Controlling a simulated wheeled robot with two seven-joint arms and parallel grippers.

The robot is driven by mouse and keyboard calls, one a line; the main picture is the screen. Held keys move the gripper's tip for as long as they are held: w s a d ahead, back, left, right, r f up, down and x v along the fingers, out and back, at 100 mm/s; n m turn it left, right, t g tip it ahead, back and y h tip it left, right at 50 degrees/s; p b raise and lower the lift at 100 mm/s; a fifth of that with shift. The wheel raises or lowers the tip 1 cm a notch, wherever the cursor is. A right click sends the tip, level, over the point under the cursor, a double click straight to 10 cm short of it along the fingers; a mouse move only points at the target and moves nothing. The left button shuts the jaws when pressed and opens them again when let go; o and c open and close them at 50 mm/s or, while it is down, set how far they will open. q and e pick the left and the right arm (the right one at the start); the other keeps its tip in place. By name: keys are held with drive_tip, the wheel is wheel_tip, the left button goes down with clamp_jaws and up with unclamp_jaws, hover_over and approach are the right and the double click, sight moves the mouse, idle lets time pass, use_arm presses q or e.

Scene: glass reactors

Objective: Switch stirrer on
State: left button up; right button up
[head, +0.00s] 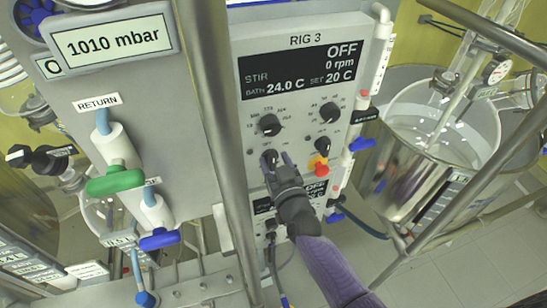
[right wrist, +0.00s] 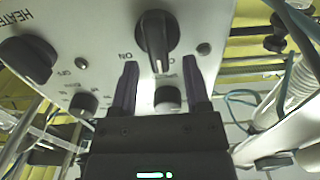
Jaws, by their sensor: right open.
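The grey RIG 3 control panel (head: 303,95) is in the middle of the head view. Its display (head: 300,72) reads STIR OFF, 0 rpm, bath 24.0 C, set 20 C. A black switch knob (head: 268,158) sits at the panel's lower left. My right gripper (head: 281,166) is open in front of this knob. In the right wrist view a black knob (right wrist: 157,38) with an ON label stands just beyond and between the open fingertips (right wrist: 160,68). I cannot tell whether a finger touches it. My left gripper is not in view.
A second knob (right wrist: 30,58) near a HEATER label is left in the wrist view. Two dials (head: 269,124) (head: 329,112) are above my gripper. A metal post (head: 210,110) stands left; a glass reactor (head: 440,125) stands right.

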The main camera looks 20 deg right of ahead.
drive_tip(key=shift+w, duration=0.65)
clamp_jaws()
drive_tip(key=shift+s, duration=0.1)
